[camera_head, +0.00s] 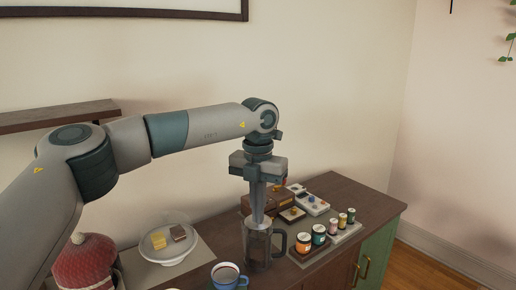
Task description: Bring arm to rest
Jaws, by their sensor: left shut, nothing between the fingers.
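My left arm reaches in from the left and bends down at the wrist over the sideboard (375,207). My left gripper (258,224) points straight down and is shut, with nothing visible between its fingers. Its tips are at the mouth of a dark see-through jug (257,252) with a handle on its right. I cannot tell whether the tips are inside the jug or just behind its rim. My right gripper does not show.
A blue mug (228,277) stands in front left of the jug. A glass plate with food (171,245) and a red knitted item (86,263) are further left. Several small jars, including an orange one (304,243), stand right. A wall shelf (60,116) is behind my arm.

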